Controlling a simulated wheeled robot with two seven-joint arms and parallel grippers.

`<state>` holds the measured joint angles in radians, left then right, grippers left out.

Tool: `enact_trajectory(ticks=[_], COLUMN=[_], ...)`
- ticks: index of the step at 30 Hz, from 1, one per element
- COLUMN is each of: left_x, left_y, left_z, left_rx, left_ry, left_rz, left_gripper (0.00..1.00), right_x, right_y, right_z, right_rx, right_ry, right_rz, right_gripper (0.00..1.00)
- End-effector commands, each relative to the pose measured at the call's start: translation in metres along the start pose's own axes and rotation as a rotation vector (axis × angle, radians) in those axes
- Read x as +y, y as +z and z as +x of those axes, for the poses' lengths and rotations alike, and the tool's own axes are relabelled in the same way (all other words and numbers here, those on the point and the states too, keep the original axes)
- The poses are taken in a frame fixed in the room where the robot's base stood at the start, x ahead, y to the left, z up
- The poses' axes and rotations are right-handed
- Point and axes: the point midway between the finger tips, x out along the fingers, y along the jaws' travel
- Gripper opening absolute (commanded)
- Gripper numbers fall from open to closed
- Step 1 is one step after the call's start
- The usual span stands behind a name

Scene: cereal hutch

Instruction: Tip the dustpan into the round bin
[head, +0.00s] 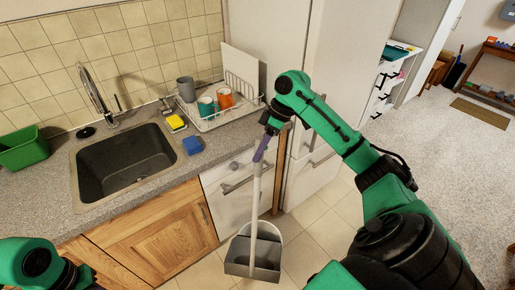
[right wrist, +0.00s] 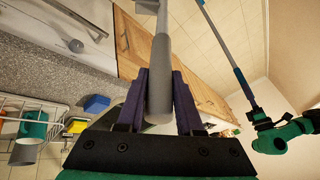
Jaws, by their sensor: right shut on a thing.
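The grey dustpan (head: 252,262) hangs upright on its long pale handle (head: 255,190) in front of the cabinets, low over the tiled floor. My right gripper (head: 262,150) is shut on the upper end of the handle. In the right wrist view the grey handle (right wrist: 160,75) sits between the two purple fingers (right wrist: 158,98). The pan's inside looks dark, and I cannot make out any contents. My left gripper (right wrist: 261,120) shows in the right wrist view, shut on a blue-and-grey pole (right wrist: 230,58). I cannot make out a round bin in either view.
The counter holds a sink (head: 125,165), a green tub (head: 22,148), a yellow sponge (head: 176,122), a blue sponge (head: 192,145) and a dish rack (head: 235,108) with cups. A tall white fridge (head: 350,50) stands right of the counter. Carpet (head: 455,150) lies open at the right.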

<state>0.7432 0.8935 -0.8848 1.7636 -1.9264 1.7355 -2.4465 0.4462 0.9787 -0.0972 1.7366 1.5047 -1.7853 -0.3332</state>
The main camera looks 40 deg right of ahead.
Motion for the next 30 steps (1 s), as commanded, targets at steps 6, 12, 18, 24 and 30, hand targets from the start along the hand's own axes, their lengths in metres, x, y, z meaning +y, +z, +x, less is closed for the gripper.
enact_trajectory(ticks=[6, 12, 18, 24, 30], left_x=[0.001, 0.001, 0.001, 0.001, 0.001], left_y=[0.002, 0.002, 0.004, 0.005, 0.002], left_z=[-0.014, -0.014, -0.03, -0.032, -0.013], left_rx=[0.0, 0.0, 0.0, 0.0, 0.0], left_ry=[0.0, 0.001, 0.001, 0.001, 0.0], left_rz=[0.0, 0.0, 0.0, 0.0, 0.0], left_gripper=[0.0, 0.0, 0.0, 0.0, 0.0], right_x=[0.01, 0.011, 0.026, 0.052, 0.074], right_y=[-0.003, -0.003, -0.007, -0.009, -0.009], right_z=[-0.005, -0.005, -0.015, -0.018, -0.02], right_rx=[0.003, 0.004, 0.008, 0.008, 0.007], right_ry=[-0.015, -0.015, -0.039, -0.073, -0.1], right_rz=[0.003, 0.004, 0.018, 0.03, 0.039], right_gripper=[0.0, 0.0, 0.0, 0.0, 0.0])
